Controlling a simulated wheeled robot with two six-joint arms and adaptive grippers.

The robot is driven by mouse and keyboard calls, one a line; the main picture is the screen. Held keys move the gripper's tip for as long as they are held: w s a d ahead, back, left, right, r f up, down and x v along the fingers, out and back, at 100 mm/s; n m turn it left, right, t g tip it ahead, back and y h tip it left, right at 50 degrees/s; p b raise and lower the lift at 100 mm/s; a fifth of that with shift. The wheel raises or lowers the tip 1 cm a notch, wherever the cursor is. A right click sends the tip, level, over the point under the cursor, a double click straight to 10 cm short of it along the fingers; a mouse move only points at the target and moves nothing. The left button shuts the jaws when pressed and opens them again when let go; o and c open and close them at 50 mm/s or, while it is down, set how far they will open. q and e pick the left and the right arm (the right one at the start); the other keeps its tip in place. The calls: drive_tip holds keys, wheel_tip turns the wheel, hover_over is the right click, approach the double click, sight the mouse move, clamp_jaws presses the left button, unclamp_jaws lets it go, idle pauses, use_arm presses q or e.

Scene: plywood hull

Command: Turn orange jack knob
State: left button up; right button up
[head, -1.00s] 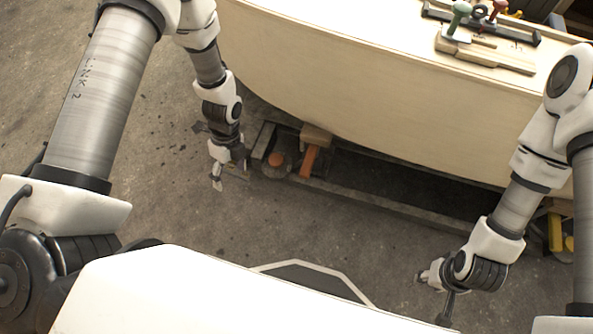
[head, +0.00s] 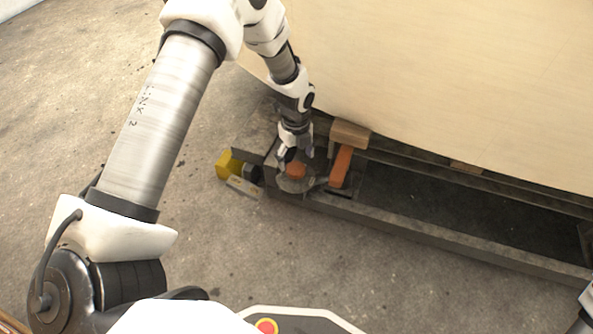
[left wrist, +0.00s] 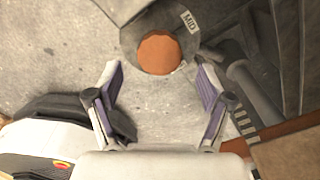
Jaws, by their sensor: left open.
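The orange jack knob (head: 296,171) is round and sits on a grey disc at the left end of the dark metal frame under the hull. In the left wrist view the knob (left wrist: 159,53) shows just beyond the fingertips, with a "MID" label on the grey disc beside it. My left gripper (head: 294,158) is open above the knob, and in the left wrist view its two fingers (left wrist: 155,75) stand apart with nothing between them. Whether they touch the knob is unclear. Only a bit of my right arm shows at the lower right edge; its gripper is out of view.
The pale plywood hull (head: 440,75) rises behind the knob. An orange upright bar (head: 340,167) and a wooden block (head: 349,134) stand close to its right. A yellow part (head: 228,165) lies at the frame's left end. The concrete floor in front is clear.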

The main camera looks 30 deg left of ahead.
sight(296, 167)
use_arm(q)
wheel_tip(296, 167, down, 4)
drive_tip(key=shift+r+b, duration=0.1)
drive_tip(key=shift+b, duration=0.6)
drive_tip(key=shift+r, duration=0.1)
use_arm(e)
wheel_tip(296, 167, down, 2)
drive_tip(key=shift+w+f, duration=0.15)
use_arm(q)
drive_tip(key=c, duration=1.2)
drive_tip(key=shift+o, duration=0.2)
